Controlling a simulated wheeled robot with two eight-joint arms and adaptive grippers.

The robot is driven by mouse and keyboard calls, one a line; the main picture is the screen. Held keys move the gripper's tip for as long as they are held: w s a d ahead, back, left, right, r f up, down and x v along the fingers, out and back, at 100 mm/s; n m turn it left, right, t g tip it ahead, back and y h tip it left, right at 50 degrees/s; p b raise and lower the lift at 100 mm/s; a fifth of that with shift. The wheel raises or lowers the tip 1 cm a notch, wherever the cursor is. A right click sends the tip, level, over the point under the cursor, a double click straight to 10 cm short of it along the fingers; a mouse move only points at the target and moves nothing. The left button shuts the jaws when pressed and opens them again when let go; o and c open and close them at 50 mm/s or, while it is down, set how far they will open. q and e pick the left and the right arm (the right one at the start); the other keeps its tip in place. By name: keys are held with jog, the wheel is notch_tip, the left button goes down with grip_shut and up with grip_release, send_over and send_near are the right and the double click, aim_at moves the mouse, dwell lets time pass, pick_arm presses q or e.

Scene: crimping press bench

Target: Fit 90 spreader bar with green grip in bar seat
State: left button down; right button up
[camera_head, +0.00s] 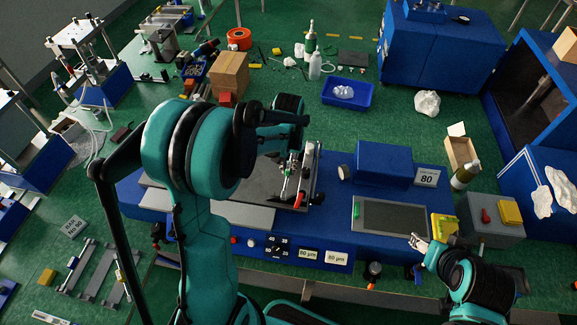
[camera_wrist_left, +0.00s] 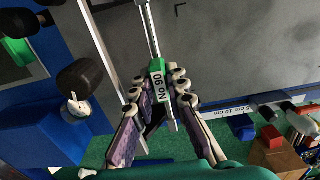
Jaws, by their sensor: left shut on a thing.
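The spreader bar is a thin metal rod with a green grip (camera_wrist_left: 158,68) and a white label reading No 90; it shows in the left wrist view. My left gripper (camera_wrist_left: 168,98) is shut on the bar at the grip and label, with padded fingers on both sides. In the head view my left gripper (camera_head: 289,178) is over the right part of the grey plate on the blue press, partly hidden by my arm. I cannot make out the bar seat or whether the bar touches it. My right gripper (camera_head: 417,242) is at the press's front right, its opening unclear.
A sign for bars (camera_head: 74,226) and metal holders (camera_head: 100,275) lie at the left. A blue tray (camera_head: 347,94) and cardboard box (camera_head: 230,72) stand behind.

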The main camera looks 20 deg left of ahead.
aim_at(289, 172)
pick_arm(q)
jog(key=shift+f, duration=0.2)
jog(key=shift+f+b, duration=0.3)
jog(key=shift+b, duration=0.15)
jog(key=shift+f+b, duration=1.15)
jog(key=shift+f, duration=0.1)
jog(key=c, duration=1.4)
grip_release()
jog(key=shift+c, duration=0.2)
notch_tip(289, 172, up, 12)
jog(key=shift+r, duration=0.1)
